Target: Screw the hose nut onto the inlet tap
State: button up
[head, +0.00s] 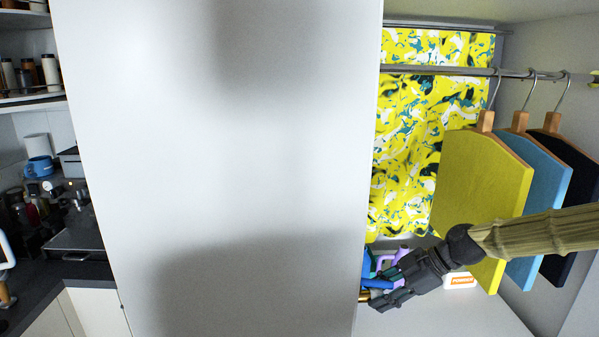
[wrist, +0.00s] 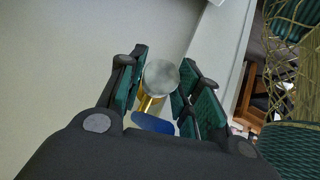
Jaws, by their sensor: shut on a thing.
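My gripper (head: 378,299) is low in the wardrobe, beside the edge of the tall white panel. In the wrist view its fingers (wrist: 160,88) close around a grey round piece, which looks like the hose nut (wrist: 161,75). A brass part, apparently the inlet tap (wrist: 147,103), shows just below the nut, with a blue handle (wrist: 152,124) nearer my palm. In the head view a bit of brass (head: 364,296) and the blue handle (head: 377,284) show at my fingertips. Whether the nut is seated on the tap's thread cannot be told. No hose is clearly visible.
The white panel (head: 215,170) stands close left of my gripper. Yellow, blue and black hanging boards (head: 487,185) crowd the right, near my forearm. A purple container (head: 393,257) and a powder box (head: 460,281) sit behind my gripper. A patterned curtain (head: 415,140) hangs behind.

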jog(key=o, duration=1.3)
jog(key=shift+f+b, duration=0.3)
jog(key=shift+b, duration=0.45)
jog(key=shift+f+t+b, duration=0.1)
jog(key=shift+t+b, duration=0.3)
jog(key=shift+b, duration=0.2)
jog(key=shift+d+n+t+y+b, duration=0.1)
jog(key=shift+n+t+y+b, duration=0.35)
jog(key=shift+b, duration=0.65)
jog(key=n+t+b, duration=0.2)
jog(key=t+b, duration=0.1)
jog(key=b, duration=0.3)
jog(key=shift+s, duration=0.15)
jog(key=shift+t+b, duration=0.25)
jog(key=shift+b, duration=0.3)
jog(key=shift+r, duration=0.3)
